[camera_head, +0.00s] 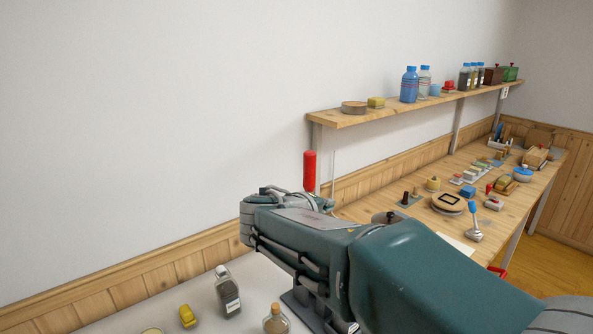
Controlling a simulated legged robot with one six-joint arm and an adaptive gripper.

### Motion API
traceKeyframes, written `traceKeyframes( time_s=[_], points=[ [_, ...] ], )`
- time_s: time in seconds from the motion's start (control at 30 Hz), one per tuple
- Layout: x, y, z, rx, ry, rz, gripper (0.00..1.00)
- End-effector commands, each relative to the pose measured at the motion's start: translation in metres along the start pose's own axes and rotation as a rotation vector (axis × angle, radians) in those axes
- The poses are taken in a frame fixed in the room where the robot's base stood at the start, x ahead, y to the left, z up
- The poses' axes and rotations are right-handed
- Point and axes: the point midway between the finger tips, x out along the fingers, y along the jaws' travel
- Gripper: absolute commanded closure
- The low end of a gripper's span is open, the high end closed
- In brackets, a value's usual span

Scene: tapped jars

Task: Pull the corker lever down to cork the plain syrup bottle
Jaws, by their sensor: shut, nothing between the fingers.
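The corker's red lever handle (309,170) stands upright above my teal arm, against the wall. Much of the corker is hidden behind my arm; a dark grey base part (303,306) shows below it on the pale table. A small rounded bottle (276,321) with a tan top stands left of that base, cut by the lower frame edge. A dark bottle (228,292) with a grey cap and label stands further left. I cannot tell which is the plain syrup bottle. My gripper's fingers are hidden behind my arm, so any contact with the lever does not show.
A yellow object (187,316) lies on the pale table (120,322) at left. A wooden wall shelf (400,107) holds bottles and boxes. A long wooden bench (375,212) at right carries many small items. The wall above the table is clear.

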Motion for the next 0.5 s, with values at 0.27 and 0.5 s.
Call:
traceKeyframes(
  time_s=[0.27, 0.5],
  points=[
    [-0.023, -0.009, -0.128, -0.154, 0.218, 0.29, 1.0],
    [-0.018, -0.006, -0.144, -0.168, 0.248, 0.333, 1.0]
  ],
)
